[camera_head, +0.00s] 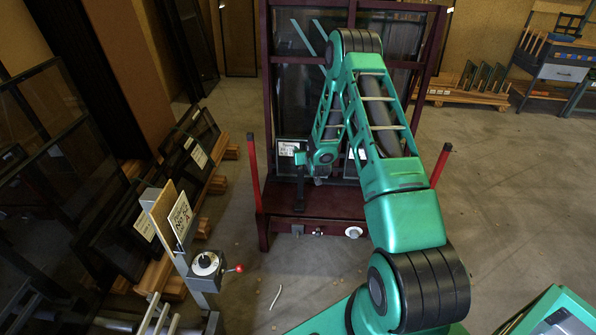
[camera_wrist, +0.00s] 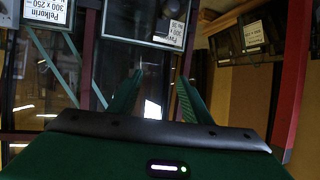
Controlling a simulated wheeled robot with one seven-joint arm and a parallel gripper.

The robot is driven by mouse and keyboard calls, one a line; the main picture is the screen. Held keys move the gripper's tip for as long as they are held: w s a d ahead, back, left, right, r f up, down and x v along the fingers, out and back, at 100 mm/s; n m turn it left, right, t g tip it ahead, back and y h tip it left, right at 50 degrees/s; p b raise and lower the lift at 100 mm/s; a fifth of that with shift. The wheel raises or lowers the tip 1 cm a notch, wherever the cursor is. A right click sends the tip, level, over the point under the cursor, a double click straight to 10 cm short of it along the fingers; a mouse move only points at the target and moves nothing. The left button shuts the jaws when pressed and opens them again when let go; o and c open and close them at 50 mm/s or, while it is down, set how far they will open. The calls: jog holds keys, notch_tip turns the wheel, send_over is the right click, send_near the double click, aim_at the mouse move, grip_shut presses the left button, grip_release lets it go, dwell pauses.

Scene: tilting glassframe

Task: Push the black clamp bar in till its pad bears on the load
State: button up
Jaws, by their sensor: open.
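My gripper (camera_wrist: 156,95) shows in the wrist view with its two green fingers apart and nothing between them. In the head view, my arm reaches to the dark red frame (camera_head: 264,120), and its end is low in front of the panes. A black upright bar (camera_head: 299,192), which looks like the clamp bar, stands at the frame's lower left, just below and left of my wrist. Its pad cannot be made out, nor whether it touches a load. I cannot pick out the bar in the wrist view. A labelled pane (camera_head: 290,148) stands behind it.
A grey post with a dial box (camera_head: 206,264) and red-knobbed lever stands left of the frame. Dark panes (camera_head: 190,150) lean on wooden racks at the left. A red post (camera_head: 440,166) stands at the frame's right. Floor at the right (camera_head: 500,190) is clear.

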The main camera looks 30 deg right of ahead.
aim_at(300, 168)
jog(key=s+a+f+m+t+h, duration=0.1)
jog(key=s+a+f+t, duration=0.1)
jog(key=f, duration=0.5)
jog(key=s+a+f+m+t+h, duration=0.1)
jog(key=s+f+m+t+h, duration=0.1)
jog(key=f, duration=0.5)
jog(key=x, duration=1)
jog(key=shift+w, duration=0.1)
jog(key=shift+c, duration=0.5)
